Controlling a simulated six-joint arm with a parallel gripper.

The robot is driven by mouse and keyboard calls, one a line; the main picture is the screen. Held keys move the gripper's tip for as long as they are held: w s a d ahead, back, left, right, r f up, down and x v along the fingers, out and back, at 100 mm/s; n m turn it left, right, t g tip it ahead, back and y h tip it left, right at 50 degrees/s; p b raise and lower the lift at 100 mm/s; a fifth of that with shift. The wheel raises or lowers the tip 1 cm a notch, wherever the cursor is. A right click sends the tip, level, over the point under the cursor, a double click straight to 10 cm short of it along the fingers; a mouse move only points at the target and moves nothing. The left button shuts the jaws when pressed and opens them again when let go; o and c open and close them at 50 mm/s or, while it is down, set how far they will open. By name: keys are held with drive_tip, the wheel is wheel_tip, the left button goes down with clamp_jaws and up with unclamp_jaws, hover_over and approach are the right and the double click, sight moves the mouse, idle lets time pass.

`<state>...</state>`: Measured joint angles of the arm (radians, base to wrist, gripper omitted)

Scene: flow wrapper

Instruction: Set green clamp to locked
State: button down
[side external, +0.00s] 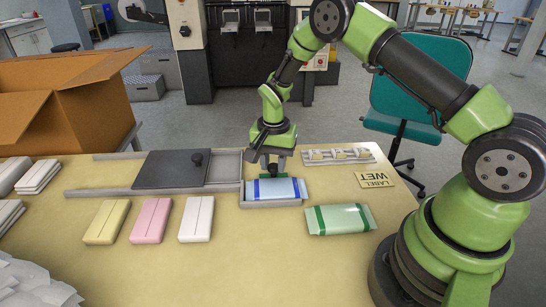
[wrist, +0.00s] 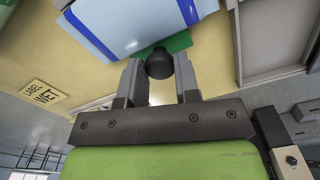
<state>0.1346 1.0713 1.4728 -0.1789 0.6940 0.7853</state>
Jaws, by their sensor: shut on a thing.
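The green clamp (wrist: 180,42) shows in the wrist view as a green piece with a black knob (wrist: 159,63), at the edge of a blue-and-white packet (wrist: 140,22). My gripper (wrist: 158,68) is shut on the black knob, with one finger on each side of it. In the side view my gripper (side external: 271,160) points down at the back edge of the grey tray (side external: 270,204), which holds the blue-banded packet (side external: 288,189). The clamp's green part is mostly hidden there behind the gripper and packet. I cannot tell the clamp's setting.
A grey rail frame with a dark sliding plate (side external: 165,170) lies left of the tray. A green-banded packet (side external: 340,219) and a yellow LABEL WET card (side external: 374,177) lie right. A rack (side external: 312,162) is behind. Yellow, pink and white packs lie front left. A cardboard box (side external: 95,110) stands far left.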

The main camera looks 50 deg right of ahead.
sight(273, 166)
drive_tip(key=c, duration=0.8)
unclamp_jaws()
drive_tip(key=shift+r, duration=0.1)
wheel_tip(273, 166, up, 10)
drive_tip(key=shift+f, duration=0.1)
